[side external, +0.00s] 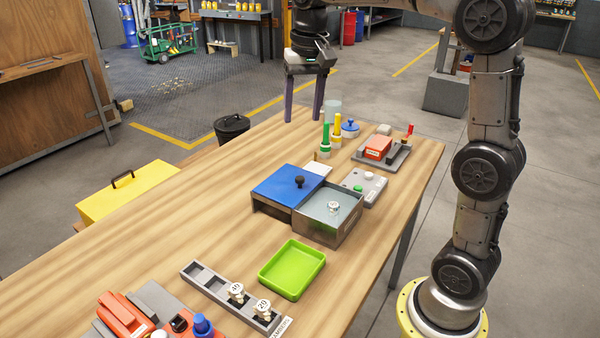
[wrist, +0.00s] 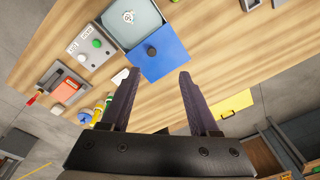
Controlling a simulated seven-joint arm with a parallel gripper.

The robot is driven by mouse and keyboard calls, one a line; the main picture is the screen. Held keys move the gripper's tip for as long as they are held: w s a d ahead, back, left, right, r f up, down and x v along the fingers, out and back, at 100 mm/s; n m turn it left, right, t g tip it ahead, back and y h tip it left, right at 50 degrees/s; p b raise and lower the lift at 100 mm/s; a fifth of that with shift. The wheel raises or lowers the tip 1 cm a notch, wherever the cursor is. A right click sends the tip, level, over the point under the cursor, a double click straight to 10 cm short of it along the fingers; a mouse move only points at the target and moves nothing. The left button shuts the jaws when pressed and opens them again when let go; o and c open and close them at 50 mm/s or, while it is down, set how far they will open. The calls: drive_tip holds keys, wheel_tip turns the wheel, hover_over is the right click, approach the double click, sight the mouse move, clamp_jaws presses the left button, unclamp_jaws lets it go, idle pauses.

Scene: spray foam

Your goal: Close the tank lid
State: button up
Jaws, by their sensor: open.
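The tank (side external: 340,236) is a grey metal box on the wooden table, also seen at the top of the wrist view (wrist: 113,33). Its blue lid (side external: 280,183) has a dark round knob (side external: 299,181) and is off to the left of the tank's opening, leaving the right part uncovered. A small white-topped item (side external: 333,208) shows inside the opening. The lid (wrist: 165,66) and knob (wrist: 151,51) also show in the wrist view. My gripper (side external: 303,118) is open and empty, above the far side of the table, behind and apart from the lid. Its two fingers (wrist: 157,75) are spread in the wrist view.
A green tray (side external: 292,269) and a slotted rack (side external: 222,290) lie in front. The table left of the lid is clear.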

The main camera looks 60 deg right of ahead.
drive_tip(key=g, duration=0.1)
hover_over(300, 177)
wheel_tip(300, 177, down, 5)
drive_tip(key=shift+m, duration=0.4)
wheel_tip(300, 177, down, 14)
drive_tip(key=shift+f, duration=0.1)
clamp_jaws()
idle(1.1)
